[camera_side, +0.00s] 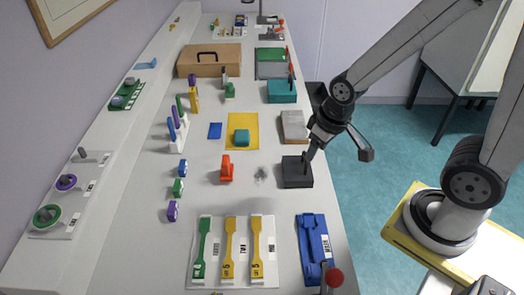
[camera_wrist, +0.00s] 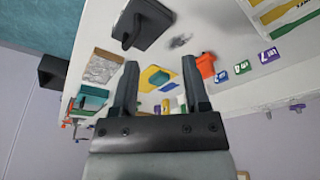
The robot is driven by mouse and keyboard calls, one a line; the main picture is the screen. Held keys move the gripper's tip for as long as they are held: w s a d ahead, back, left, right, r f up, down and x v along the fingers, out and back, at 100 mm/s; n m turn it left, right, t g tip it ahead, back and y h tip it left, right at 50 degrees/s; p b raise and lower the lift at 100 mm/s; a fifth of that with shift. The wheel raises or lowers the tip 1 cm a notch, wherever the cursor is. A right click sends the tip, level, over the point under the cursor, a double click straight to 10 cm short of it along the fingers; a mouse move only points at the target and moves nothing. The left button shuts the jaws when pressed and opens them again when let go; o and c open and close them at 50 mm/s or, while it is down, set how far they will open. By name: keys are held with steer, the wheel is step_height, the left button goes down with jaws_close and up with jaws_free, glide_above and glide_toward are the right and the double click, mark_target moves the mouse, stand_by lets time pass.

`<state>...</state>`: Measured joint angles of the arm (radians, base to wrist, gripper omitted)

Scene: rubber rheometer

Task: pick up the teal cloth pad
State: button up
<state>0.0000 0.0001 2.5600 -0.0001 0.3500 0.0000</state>
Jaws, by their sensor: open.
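The teal cloth pad (camera_side: 241,137) lies on a yellow mat (camera_side: 243,121) in the middle of the bench, in the side view. My gripper (camera_side: 311,152) is to the right of the pad and nearer the front, above the bench's right side by a black block. In the wrist view my gripper (camera_wrist: 160,63) has its two fingers wide apart with nothing between them, so it is open and empty.
The black block (camera_side: 297,172) stands close to my gripper. A grey slab (camera_side: 294,126) lies right of the mat, a blue pad (camera_side: 215,130) left of it, and an orange piece (camera_side: 227,168) in front. A teal box (camera_side: 282,91) stands behind.

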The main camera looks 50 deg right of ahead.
steer(key=o, duration=0.6)
steer(key=shift+c, duration=0.2)
steer(key=m+g, duration=0.2)
steer(key=m, duration=0.7)
glide_above(242, 134)
steer(key=s, duration=0.1)
step_height(242, 134, down, 7)
steer(key=shift+a+r, duration=0.1)
steer(key=shift+a, duration=0.05)
steer(key=shift+w+f+g, duration=0.3)
steer(key=shift+w+f, duration=0.05)
steer(key=shift+w, duration=0.1)
steer(key=shift+f, duration=1.3)
